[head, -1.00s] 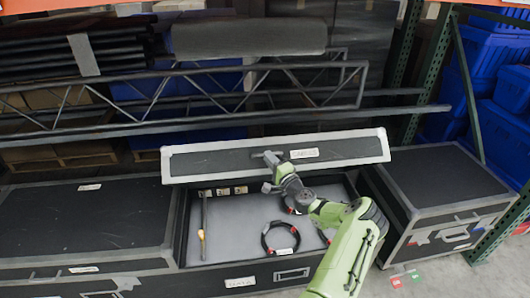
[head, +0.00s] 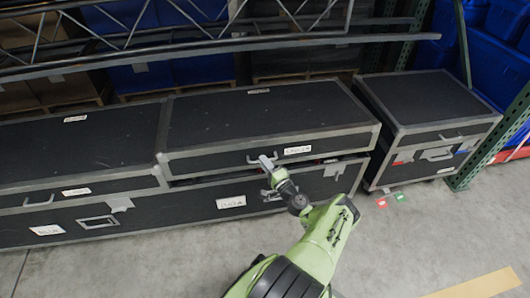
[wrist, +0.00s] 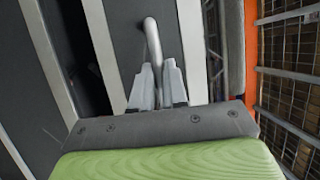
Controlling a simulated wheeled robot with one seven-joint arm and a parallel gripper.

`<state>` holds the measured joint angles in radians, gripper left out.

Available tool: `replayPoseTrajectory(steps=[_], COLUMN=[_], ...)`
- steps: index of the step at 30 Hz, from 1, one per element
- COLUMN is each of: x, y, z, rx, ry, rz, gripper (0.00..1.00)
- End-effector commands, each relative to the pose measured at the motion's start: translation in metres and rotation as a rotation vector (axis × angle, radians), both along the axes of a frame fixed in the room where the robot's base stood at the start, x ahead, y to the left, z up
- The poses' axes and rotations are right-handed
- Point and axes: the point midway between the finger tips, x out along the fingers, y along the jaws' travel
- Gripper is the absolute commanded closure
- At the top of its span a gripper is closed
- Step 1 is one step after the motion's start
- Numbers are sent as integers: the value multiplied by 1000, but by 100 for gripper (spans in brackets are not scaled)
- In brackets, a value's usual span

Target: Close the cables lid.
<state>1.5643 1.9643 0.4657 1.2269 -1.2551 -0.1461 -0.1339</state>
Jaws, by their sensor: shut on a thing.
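The cables lid (head: 265,118) is a black, metal-edged lid with a white label (head: 298,150) on its front. It lies almost flat over its case (head: 200,207); a narrow dark gap with a little red inside shows under its front edge. My gripper (head: 268,164) is at the lid's front face, left of the label. In the wrist view, my gripper (wrist: 157,88) is shut on the lid's grey bar handle (wrist: 152,42). The case's contents are almost wholly hidden.
A closed black lid (head: 75,140) adjoins on the left. A separate black case (head: 425,105) stands close on the right. Metal trusses (head: 180,45) and blue totes (head: 490,50) are behind. The concrete floor (head: 120,265) in front is clear.

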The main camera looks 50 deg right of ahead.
Motion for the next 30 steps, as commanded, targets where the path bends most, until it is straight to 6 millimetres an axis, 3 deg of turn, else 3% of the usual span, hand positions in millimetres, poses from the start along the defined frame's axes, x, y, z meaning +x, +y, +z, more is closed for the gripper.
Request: replayPoseTrajectory(steps=[6, 17, 18, 23, 30], x=[3, 3, 3, 3, 2], y=[-4, -5, -5, -4, -3], z=[-12, -12, -12, -12, -12], rx=[-6, -10, -10, -10, -8], ry=[6, 4, 4, 4, 1], rz=[-9, -8, -8, -7, -6], gripper=[100, 100, 86, 62, 62])
